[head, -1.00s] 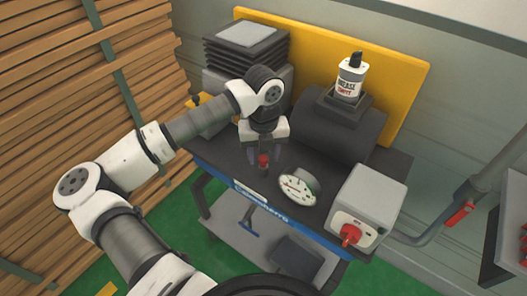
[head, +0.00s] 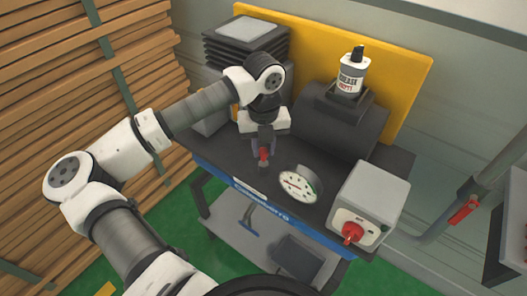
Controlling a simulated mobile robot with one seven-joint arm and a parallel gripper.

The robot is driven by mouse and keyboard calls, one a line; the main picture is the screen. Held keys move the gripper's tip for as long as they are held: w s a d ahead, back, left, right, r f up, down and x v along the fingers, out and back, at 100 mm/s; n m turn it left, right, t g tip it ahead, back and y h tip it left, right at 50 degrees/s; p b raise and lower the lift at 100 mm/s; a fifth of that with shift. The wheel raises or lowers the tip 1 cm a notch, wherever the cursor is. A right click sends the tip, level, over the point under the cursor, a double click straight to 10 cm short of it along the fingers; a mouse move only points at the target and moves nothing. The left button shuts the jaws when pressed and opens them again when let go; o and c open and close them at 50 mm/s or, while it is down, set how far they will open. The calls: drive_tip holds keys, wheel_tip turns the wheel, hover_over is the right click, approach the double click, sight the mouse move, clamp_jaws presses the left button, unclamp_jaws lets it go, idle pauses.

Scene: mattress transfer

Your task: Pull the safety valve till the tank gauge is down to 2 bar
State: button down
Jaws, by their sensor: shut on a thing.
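The safety valve (head: 263,154) is a small red-topped fitting standing on the dark cart top, left of the gauge. My gripper (head: 263,150) points down over it and is shut on its red top. The tank gauge (head: 298,184) is a round white dial facing up toward the camera; its needle and numbers are too small to read. The dark tank (head: 335,128) lies behind the gauge.
A grey box with a red knob (head: 352,232) stands at the cart's right front. A grease bottle (head: 351,75) sits on the tank. A dark finned block (head: 243,50) and a yellow panel (head: 400,80) stand behind. Stacked planks (head: 60,130) fill the left.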

drive_tip(key=c, duration=1.2)
unclamp_jaws()
drive_tip(key=shift+r, duration=0.1)
drive_tip(key=shift+r+b, duration=1.5)
drive_tip(key=shift+r, duration=5.4)
drive_tip(key=shift+d, duration=0.15)
